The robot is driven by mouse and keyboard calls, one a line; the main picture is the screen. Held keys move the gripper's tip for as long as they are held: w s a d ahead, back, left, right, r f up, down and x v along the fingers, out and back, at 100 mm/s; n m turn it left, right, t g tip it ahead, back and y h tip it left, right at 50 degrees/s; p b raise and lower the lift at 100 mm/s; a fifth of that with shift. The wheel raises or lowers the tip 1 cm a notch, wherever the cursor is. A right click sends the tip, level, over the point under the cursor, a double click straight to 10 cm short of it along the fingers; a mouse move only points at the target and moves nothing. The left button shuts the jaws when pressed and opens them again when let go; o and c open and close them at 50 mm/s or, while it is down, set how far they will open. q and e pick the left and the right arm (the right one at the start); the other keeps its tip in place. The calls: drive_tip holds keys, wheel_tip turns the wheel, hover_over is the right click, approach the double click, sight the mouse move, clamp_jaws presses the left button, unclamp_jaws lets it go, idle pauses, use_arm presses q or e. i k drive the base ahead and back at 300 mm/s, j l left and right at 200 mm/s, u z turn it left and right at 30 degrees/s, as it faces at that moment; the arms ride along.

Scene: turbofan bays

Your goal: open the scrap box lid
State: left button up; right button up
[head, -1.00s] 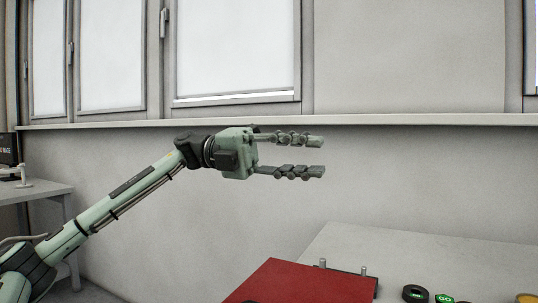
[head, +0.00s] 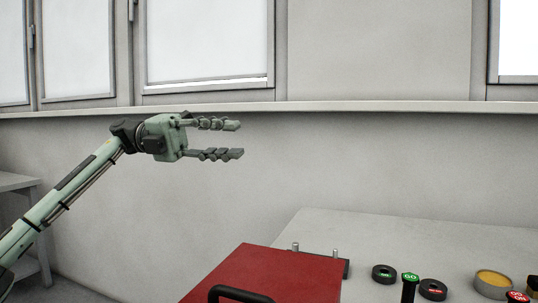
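A red lid with a black handle (head: 240,293) shows at the bottom middle of the head view; it looks like the scrap box lid (head: 275,270). It lies flat and appears shut, with its near part cut off by the frame's lower edge. My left gripper (head: 241,139) is open and empty, its two fingers pointing right. It is raised in front of the wall, above and apart from the lid. My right gripper is out of view.
A light grey table (head: 380,232) extends to the right. On it are a black ring (head: 384,274), a green GO gauge (head: 410,279), a ring with red marking (head: 433,289) and a yellow-topped round item (head: 494,281). Two metal pins stand behind the lid. A window sill runs along the wall.

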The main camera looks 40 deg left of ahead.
sight(251, 273)
drive_tip(key=k, duration=1)
